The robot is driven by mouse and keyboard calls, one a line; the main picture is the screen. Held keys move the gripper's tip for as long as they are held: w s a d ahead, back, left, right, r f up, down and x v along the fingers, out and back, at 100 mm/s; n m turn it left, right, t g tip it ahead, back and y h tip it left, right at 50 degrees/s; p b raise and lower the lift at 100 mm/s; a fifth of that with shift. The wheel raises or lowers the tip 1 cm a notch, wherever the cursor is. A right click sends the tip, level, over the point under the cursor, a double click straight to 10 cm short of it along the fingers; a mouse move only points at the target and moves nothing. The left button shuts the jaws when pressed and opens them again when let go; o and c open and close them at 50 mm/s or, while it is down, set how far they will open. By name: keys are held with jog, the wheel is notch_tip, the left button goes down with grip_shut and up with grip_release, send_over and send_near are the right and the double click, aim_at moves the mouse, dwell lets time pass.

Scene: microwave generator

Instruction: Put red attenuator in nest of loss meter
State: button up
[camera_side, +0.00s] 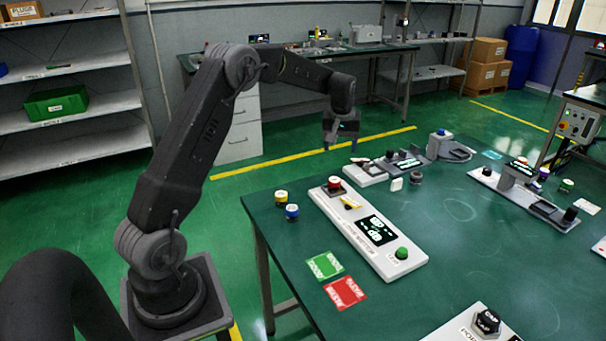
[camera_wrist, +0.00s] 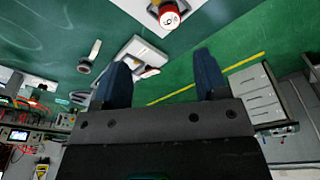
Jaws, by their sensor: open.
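The red attenuator (camera_side: 333,183), a short red cylinder with a pale top, stands upright at the far left end of the white loss meter (camera_side: 361,246). It appears to be on the meter's dark square nest (camera_side: 326,192); I cannot tell how fully it is seated. My gripper (camera_side: 341,147) is open and empty, raised in the air beyond the table's far left edge, apart from the attenuator. Its two blue-grey fingers (camera_wrist: 163,75) are spread in the wrist view.
A yellow cylinder (camera_side: 281,198) and a blue cylinder (camera_side: 292,211) stand left of the meter. A green card (camera_side: 325,266) and a red card (camera_side: 345,292) lie in front. Other devices (camera_side: 405,160) stand behind.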

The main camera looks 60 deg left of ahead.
jog(key=s+d+r+m+t, duration=0.1)
jog(key=s+d+r+m, duration=0.2)
jog(key=s+d+r, duration=0.4)
jog(key=s+d+r+m+t, duration=0.1)
jog(key=s+d+r+m, duration=0.1)
jog(key=s+d+r, duration=0.55)
jog(key=s+d+f+m+t, duration=0.1)
jog(key=s+d+f+m, duration=0.1)
jog(key=s+d, duration=0.4)
jog(key=s+d+f+m+t+h, duration=0.1)
jog(key=s+d+m, duration=0.2)
jog(key=s, duration=0.6)
jog(key=d, duration=0.2)
jog(key=shift+s+d+f+m+t, duration=0.3)
jog(key=shift+s+d+f+m, duration=0.05)
jog(key=shift+d+f+m, duration=0.05)
